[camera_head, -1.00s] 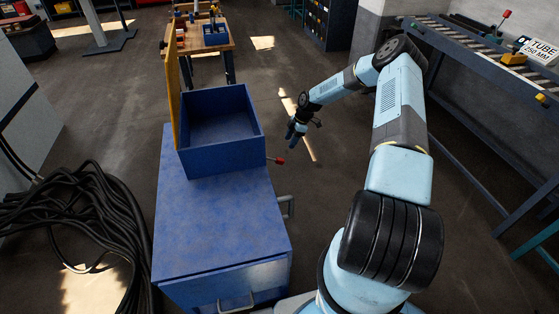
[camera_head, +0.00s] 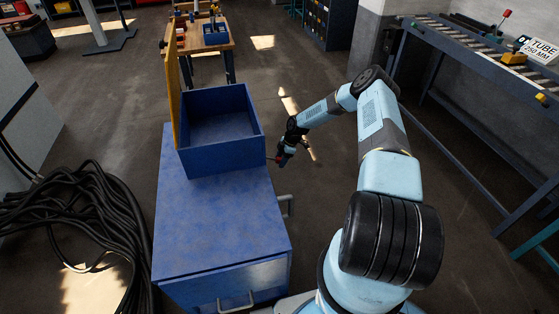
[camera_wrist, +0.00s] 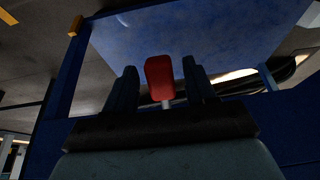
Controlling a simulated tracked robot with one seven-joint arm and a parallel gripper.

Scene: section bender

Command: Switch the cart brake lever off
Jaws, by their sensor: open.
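The cart brake lever ends in a red knob (camera_wrist: 159,78) on a pale rod. In the wrist view the knob stands between the two dark fingers of my gripper (camera_wrist: 163,88), with a gap on each side. In the head view my gripper (camera_head: 283,158) is beside the right side of the blue cart (camera_head: 215,225) and covers most of the lever. My gripper is open.
A blue open box (camera_head: 222,160) sits on the cart top, with a yellow board (camera_head: 173,90) at its left. A grey handle (camera_head: 287,204) sticks out from the cart's right side. Black cables (camera_head: 80,220) lie at the left. A roller table (camera_head: 480,60) stands at the right.

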